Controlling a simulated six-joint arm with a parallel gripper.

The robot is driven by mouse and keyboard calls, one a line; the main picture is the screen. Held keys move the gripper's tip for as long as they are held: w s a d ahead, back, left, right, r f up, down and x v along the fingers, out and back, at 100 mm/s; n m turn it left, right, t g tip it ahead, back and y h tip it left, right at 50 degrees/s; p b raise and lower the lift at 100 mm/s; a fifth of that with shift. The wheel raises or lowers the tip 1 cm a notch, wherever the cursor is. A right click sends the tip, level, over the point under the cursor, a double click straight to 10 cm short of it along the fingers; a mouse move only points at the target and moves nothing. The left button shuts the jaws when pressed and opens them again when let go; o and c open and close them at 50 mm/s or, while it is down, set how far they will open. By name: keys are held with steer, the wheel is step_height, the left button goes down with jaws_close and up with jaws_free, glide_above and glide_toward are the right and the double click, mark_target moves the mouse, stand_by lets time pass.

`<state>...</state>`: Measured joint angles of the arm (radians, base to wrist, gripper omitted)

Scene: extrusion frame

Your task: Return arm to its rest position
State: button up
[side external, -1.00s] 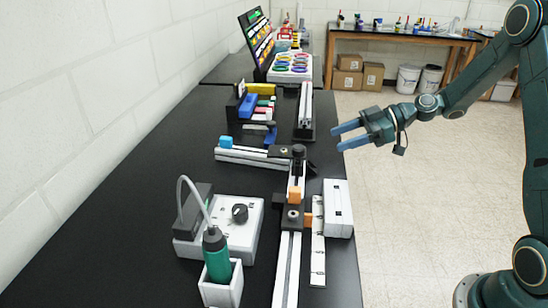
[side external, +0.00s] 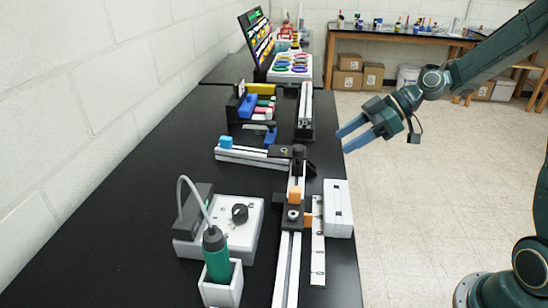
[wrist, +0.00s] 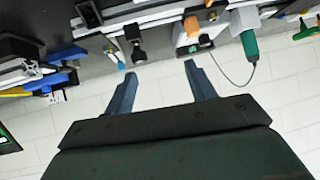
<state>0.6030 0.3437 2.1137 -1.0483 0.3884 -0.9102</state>
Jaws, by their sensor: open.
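My gripper (side external: 356,132) is in the side external view, in the air just off the right edge of the black bench. Its two blue fingers are apart with nothing between them. In the wrist view the fingers of my gripper (wrist: 160,78) are also spread and empty. The aluminium extrusion frame (side external: 287,265) lies on the bench to the left of and nearer than my gripper, with black brackets and orange blocks on it. My gripper touches nothing.
The black bench (side external: 130,225) holds a green screwdriver (side external: 217,262) in a white holder, a white control box (side external: 250,225), and a bin of coloured parts (side external: 250,110). A white wall stands left.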

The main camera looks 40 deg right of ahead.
steer(key=s+r+m+h, duration=0.2)
steer(key=s+m+h, duration=0.1)
steer(key=s, duration=0.4)
steer(key=s+a+r+m+h, duration=0.1)
steer(key=s+r+m+h, duration=0.1)
steer(key=s, duration=0.6)
steer(key=s+a+r+m+h, duration=0.1)
steer(key=s+r+m+h, duration=0.2)
steer(key=s+m, duration=0.2)
steer(key=s, duration=0.3)
steer(key=shift+s+a+h, duration=0.15)
steer(key=shift+a+h, duration=0.05)
steer(key=shift+h, duration=0.2)
